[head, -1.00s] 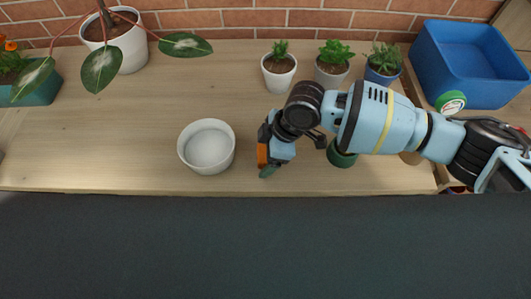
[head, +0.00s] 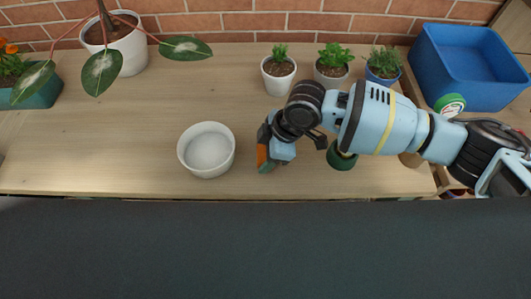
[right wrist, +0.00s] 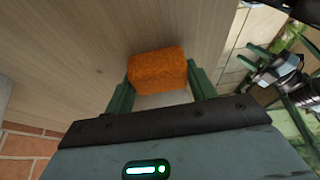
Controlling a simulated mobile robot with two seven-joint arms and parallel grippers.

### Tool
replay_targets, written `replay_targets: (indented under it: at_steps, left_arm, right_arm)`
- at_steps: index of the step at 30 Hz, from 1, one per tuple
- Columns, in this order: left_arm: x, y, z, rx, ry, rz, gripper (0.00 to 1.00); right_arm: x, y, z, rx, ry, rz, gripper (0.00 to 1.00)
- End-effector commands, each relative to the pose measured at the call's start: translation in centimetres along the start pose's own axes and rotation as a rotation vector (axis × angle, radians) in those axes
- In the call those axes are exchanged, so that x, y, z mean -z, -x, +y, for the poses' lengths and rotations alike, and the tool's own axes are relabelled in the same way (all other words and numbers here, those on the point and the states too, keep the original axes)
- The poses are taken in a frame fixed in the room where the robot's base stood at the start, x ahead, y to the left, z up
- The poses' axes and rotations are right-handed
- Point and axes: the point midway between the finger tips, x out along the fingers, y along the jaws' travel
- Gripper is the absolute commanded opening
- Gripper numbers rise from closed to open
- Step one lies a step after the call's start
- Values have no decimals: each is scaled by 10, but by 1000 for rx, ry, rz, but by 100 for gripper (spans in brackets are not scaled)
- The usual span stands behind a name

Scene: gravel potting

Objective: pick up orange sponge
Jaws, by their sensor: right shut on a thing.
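The orange sponge (right wrist: 158,68) sits between the two green fingers of my right gripper (right wrist: 160,90) in the right wrist view. The gripper is shut on it. In the head view the sponge (head: 262,157) shows as a small orange patch at the tip of my right gripper (head: 266,160), mostly hidden by the hand. The gripper is just right of the white bowl, near the front edge of the table. I cannot tell whether the sponge touches the table. My left gripper is not in view.
A white bowl (head: 206,150) stands left of my right gripper. Three small potted plants, including a white pot (head: 279,83), stand along the back. A blue bin (head: 470,75) is at the back right. A large white pot (head: 123,50) stands back left. The left tabletop (head: 90,140) is clear.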

Motion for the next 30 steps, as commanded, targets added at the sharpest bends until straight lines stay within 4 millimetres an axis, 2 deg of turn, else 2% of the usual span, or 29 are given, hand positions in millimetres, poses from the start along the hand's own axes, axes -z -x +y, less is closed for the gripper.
replay_targets:
  at_steps: [6,21,24,30]
  left_arm:
    - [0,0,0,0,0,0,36]
    - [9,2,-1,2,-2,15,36]
    - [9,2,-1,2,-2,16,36]
    - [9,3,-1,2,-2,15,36]
  right_arm:
    - [12,28,0,-3,3,2,34]
    - [68,13,-109,2,7,3,34]
    - [75,12,-124,2,5,2,34]
    - [83,10,-139,1,3,1,34]
